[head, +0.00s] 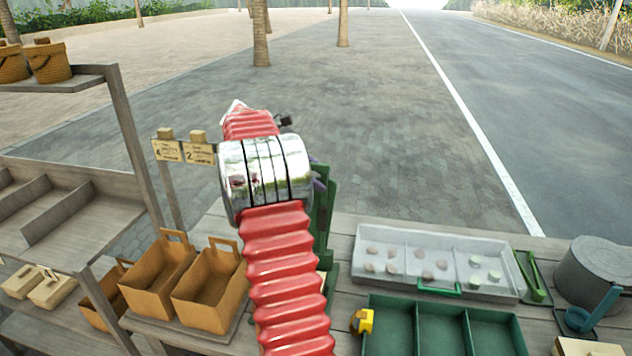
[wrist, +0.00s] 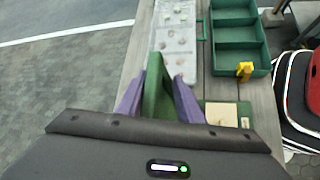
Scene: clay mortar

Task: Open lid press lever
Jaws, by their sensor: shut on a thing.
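My gripper (wrist: 158,100) shows in the wrist view with its two purple fingers on either side of a green upright part (wrist: 157,85), shut on it. This part looks like the press lever or lid; I cannot tell which. In the head view it stands tall (head: 325,215) behind my red arm, which hides much of it and most of my gripper. A green base (wrist: 240,108) with a beige block (wrist: 219,113) lies to the right of the fingers in the wrist view. How the green part joins the base is hidden.
A pale tray (head: 394,240) with several small discs lies on the bench. In front are a green divided tray (head: 443,335) and a yellow piece (head: 362,321). A grey round block (head: 597,268) and blue handled tool (head: 594,309) stand right. Brown boxes (head: 210,290) stand left.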

